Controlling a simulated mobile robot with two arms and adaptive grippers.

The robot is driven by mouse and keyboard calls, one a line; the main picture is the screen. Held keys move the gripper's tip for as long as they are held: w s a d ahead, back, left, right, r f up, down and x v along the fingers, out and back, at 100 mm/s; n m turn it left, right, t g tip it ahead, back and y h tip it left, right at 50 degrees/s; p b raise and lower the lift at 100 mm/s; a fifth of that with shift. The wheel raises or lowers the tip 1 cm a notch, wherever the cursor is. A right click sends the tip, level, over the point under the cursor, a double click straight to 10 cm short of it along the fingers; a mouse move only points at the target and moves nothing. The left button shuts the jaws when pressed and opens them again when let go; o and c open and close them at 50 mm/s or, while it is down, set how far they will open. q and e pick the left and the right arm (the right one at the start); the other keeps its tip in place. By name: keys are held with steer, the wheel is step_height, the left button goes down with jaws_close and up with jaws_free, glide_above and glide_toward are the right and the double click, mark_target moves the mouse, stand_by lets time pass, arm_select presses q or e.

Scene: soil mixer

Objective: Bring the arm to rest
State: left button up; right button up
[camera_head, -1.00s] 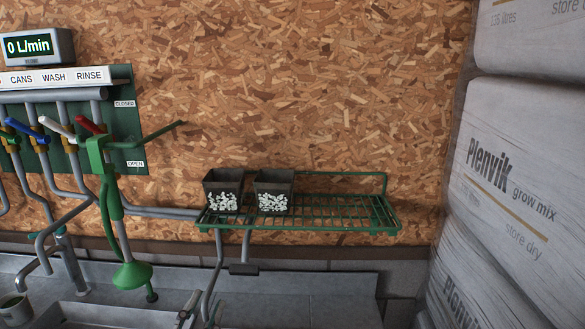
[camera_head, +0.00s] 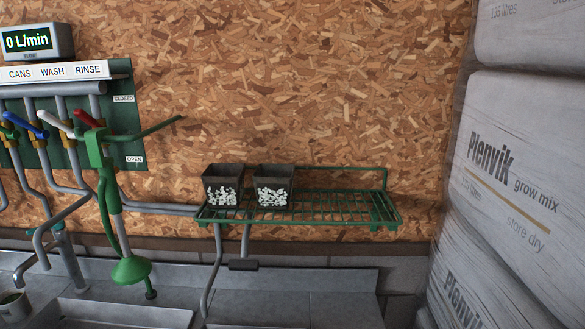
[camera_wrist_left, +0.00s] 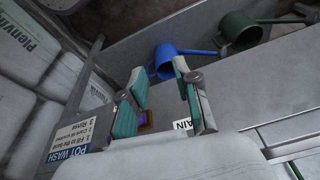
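In the left wrist view my left gripper (camera_wrist_left: 160,84) has its two teal-padded fingers apart, with nothing held between them. Past the fingertips a blue can (camera_wrist_left: 180,62) with a long handle lies beside a dark green can (camera_wrist_left: 238,27). A small brown and purple patch shows between the fingers; I cannot tell what it is. Neither gripper shows in the head view, and my right gripper is in no view.
Two black pots of white pellets, a left one (camera_head: 222,172) and a right one (camera_head: 273,178), stand on a green wire rack (camera_head: 345,207). Taps with coloured handles and a green watering head (camera_head: 131,270) hang at left above the sink. Stacked grow-mix bags (camera_head: 520,190) fill the right side.

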arm_select(q)
steer(key=s+f+g+b, duration=0.1)
steer(key=s+f+b, duration=0.1)
steer(key=f, duration=1)
steer(key=s+f+b, duration=0.2)
steer(key=f, duration=1.1)
steer(key=s+a+f+g+b, duration=0.1)
steer(key=s+a+f+b, duration=0.2)
steer(key=s+f, duration=1.2)
step_height(320, 180, down, 3)
steer(key=shift+s+f+b, duration=0.15)
steer(key=shift+f+b, duration=0.05)
steer(key=shift+b, duration=0.4)
steer(key=shift+a, duration=0.1)
